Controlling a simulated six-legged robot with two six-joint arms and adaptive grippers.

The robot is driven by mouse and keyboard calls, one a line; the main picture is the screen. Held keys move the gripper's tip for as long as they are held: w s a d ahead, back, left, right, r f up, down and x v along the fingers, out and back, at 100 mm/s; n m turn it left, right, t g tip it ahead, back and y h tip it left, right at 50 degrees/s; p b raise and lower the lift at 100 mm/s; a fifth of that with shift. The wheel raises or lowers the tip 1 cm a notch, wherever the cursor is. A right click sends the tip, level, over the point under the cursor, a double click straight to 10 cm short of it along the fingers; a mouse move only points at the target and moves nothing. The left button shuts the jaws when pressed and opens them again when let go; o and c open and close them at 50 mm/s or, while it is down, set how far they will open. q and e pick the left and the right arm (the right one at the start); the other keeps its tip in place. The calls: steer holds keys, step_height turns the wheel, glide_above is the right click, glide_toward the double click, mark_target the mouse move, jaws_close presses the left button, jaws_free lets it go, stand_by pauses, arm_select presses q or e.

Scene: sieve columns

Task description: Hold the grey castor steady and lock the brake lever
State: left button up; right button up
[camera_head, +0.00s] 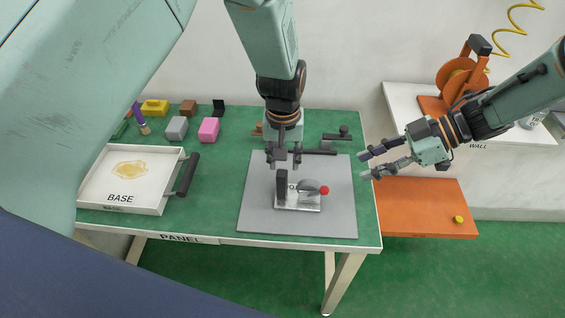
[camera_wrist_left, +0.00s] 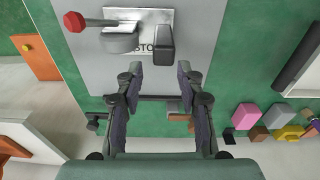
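The grey castor (camera_head: 307,186) sits on a small white plate (camera_head: 298,208) on the grey mat; it also shows in the left wrist view (camera_wrist_left: 120,40). A lever with a red knob (camera_head: 324,190) sticks out to its right; this knob is at upper left in the left wrist view (camera_wrist_left: 75,21). A dark upright block (camera_head: 282,185) stands at the plate's left. My left gripper (camera_head: 284,163) is open and empty, just behind the block and plate; its spread fingers show in the left wrist view (camera_wrist_left: 160,72). My right gripper (camera_head: 368,165) is open and empty, right of the mat.
The grey mat (camera_head: 258,218) lies on the green table. A white BASE tray (camera_head: 92,190) with a dark handle is at left. A pink block (camera_head: 209,130) and several small items stand at the back left. A dark bar (camera_head: 320,152) lies behind the plate. An orange shelf (camera_head: 425,200) is right.

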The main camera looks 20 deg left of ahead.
mark_target(282, 185)
arm_select(q)
steer(key=shift+s+f+m, duration=0.2)
steer(key=shift+s+m, duration=0.1)
steer(key=shift+s, duration=0.15)
steer(key=shift+s+f+g, duration=0.1)
steer(key=shift+f+g, duration=0.15)
steer(key=shift+g, duration=0.05)
step_height(282, 185, down, 6)
steer(key=shift+f, duration=0.25)
steer(key=shift+a+f, duration=0.15)
steer(key=shift+f, duration=0.35)
steer(key=shift+c, duration=0.5)
jaws_close()
